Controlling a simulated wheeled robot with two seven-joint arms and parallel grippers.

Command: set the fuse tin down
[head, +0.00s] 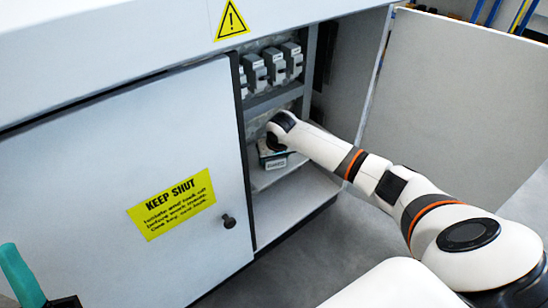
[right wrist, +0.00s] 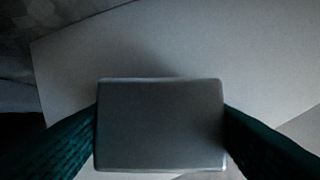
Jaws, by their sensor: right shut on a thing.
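The fuse tin (head: 275,163) is a small grey box with a pale label, inside the open right bay of the cabinet, over the lower shelf (head: 288,206). My right gripper (head: 268,143) reaches into the bay and is largely hidden behind its own wrist. In the right wrist view the tin (right wrist: 160,125) sits level between my two dark green fingers, gripped at both sides. A pale flat surface (right wrist: 250,50) lies beyond it. I cannot tell whether the tin touches the shelf. My left gripper (head: 22,275) shows only partly at the lower left, one green finger raised.
Several grey fuse units (head: 272,66) line the upper shelf above the tin. The left door (head: 110,160) is shut and bears a yellow KEEP SHUT label. The right door (head: 450,100) stands wide open beside my right arm.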

